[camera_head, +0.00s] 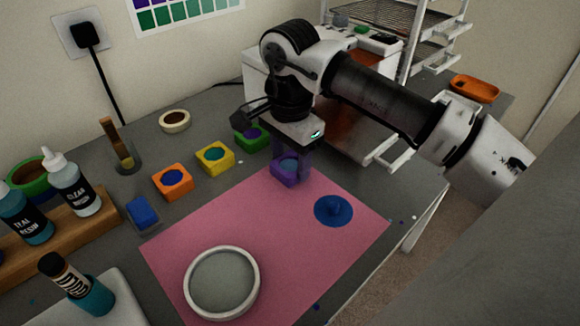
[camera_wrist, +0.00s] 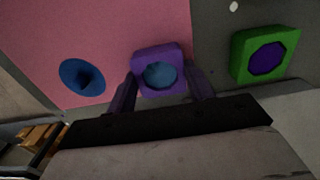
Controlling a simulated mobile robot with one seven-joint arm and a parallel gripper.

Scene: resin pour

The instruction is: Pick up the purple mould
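The purple mould (camera_head: 286,179) is a small square block with a round teal-blue recess. It sits at the back edge of the pink mat, partly hidden below my gripper (camera_head: 291,158). In the wrist view the purple mould (camera_wrist: 158,72) lies between the two fingers of my gripper (camera_wrist: 163,88). The fingers stand apart, one on each side of the mould, with a narrow gap visible on the left. I cannot tell whether either finger touches it.
A green mould (camera_head: 250,136), a yellow mould (camera_head: 215,158) and an orange mould (camera_head: 172,182) stand to the left. A blue lid-like disc (camera_head: 333,210) and a round white-rimmed dish (camera_head: 222,282) lie on the pink mat (camera_head: 270,225). Resin bottles (camera_head: 75,184) stand far left.

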